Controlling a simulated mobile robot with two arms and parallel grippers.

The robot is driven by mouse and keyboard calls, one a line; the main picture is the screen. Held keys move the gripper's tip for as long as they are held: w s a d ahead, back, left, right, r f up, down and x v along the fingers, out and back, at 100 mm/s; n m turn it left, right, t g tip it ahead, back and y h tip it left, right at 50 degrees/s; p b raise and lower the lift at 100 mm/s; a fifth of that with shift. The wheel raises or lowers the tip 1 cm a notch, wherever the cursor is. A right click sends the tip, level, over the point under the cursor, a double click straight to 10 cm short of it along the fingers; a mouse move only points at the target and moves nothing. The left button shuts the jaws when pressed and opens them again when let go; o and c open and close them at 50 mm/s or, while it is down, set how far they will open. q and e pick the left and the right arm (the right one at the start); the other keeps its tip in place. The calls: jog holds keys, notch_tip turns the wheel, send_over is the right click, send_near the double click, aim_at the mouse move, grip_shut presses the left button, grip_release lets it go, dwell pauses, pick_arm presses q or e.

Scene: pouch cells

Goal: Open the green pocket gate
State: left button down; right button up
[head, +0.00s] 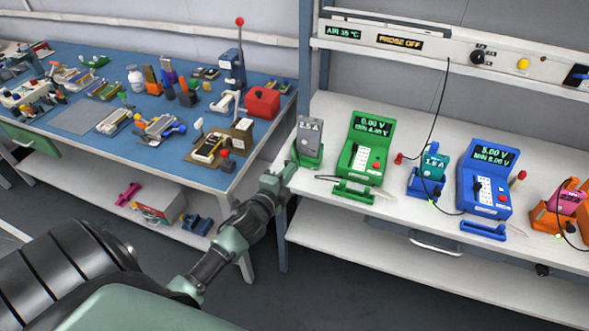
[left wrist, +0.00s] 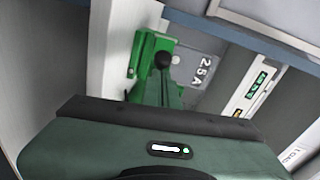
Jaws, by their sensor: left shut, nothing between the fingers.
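The green pocket (head: 309,158) stands at the front left of the white bench in the head view, with a grey cell marked 2.5A (head: 311,133) upright in it. In the left wrist view the green pocket (left wrist: 147,50) and the grey cell (left wrist: 204,72) show past my gripper's housing, with a black round knob (left wrist: 163,60) in front of the green parts. I cannot make out the gate's position. My left gripper (head: 290,170) is shut and empty at the pocket's left side; I cannot tell whether it touches. Its fingertips are unclear in the wrist view. My right gripper is not in view.
A green meter (head: 367,147) stands just right of the pocket with a green handle-like part (head: 354,193) before it. A blue pocket (head: 427,182) and blue meter (head: 484,178) stand farther right. A cluttered blue-topped table (head: 75,118) is at left.

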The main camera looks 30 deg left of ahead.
pick_arm(q)
jog(key=shift+s+a+m+h+p, duration=0.1)
jog(key=shift+s+a+m+h, duration=0.15)
jog(key=shift+a+m+h, duration=0.35)
jog(key=shift+s+a+m+h+p, duration=0.1)
jog(key=shift+s+a+m+h, duration=0.2)
jog(key=shift+a+h, duration=0.65)
jog(key=shift+s+a+m+h+p, duration=0.1)
jog(key=shift+s+a+m+h, duration=0.25)
jog(key=shift+a+h, duration=0.4)
jog(key=shift+w, duration=0.1)
